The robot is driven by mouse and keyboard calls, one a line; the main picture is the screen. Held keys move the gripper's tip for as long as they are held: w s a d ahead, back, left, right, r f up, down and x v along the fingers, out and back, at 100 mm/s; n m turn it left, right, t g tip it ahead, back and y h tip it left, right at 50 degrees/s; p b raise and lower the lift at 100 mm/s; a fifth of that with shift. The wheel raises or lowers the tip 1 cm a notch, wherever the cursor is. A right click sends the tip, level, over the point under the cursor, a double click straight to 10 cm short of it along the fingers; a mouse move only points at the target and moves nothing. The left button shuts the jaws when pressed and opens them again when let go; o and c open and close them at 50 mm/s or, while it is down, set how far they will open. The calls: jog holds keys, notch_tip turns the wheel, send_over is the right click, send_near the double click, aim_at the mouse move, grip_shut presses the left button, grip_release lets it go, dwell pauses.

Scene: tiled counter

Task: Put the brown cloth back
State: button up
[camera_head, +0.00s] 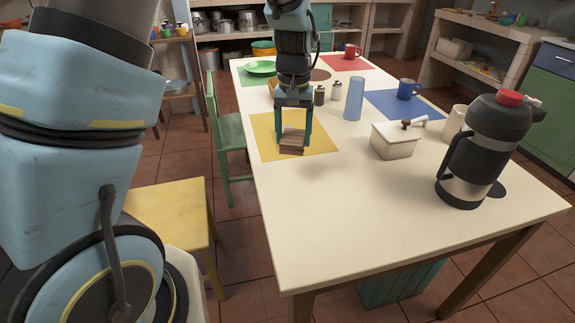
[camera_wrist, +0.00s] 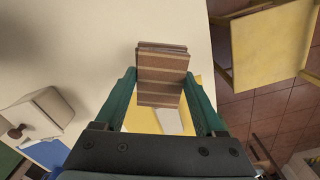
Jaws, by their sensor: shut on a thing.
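The brown cloth (camera_head: 292,141) is a folded, striped brown bundle at the yellow placemat (camera_head: 267,126) near the table's left edge. My gripper (camera_head: 292,136) points down over the placemat and is shut on the cloth. In the wrist view the cloth (camera_wrist: 161,75) sits between the two green fingers of my gripper (camera_wrist: 165,88), with part of the yellow placemat (camera_wrist: 142,119) behind it. I cannot tell whether the cloth touches the placemat. A whitish piece (camera_wrist: 168,121) shows on the placemat below the cloth in the wrist view.
A white lidded box (camera_head: 395,141), a blue glass (camera_head: 354,98), two shakers (camera_head: 336,91) and a large flask (camera_head: 481,150) stand right of my gripper. A blue mug (camera_head: 408,88) is on a blue placemat (camera_head: 385,104). The table's near part (camera_head: 335,210) is clear.

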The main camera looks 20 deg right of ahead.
aim_at(292, 176)
notch_tip(292, 176, down, 10)
jog(key=shift+r+p, duration=0.15)
jog(key=shift+p, duration=0.5)
jog(key=o, duration=1.3)
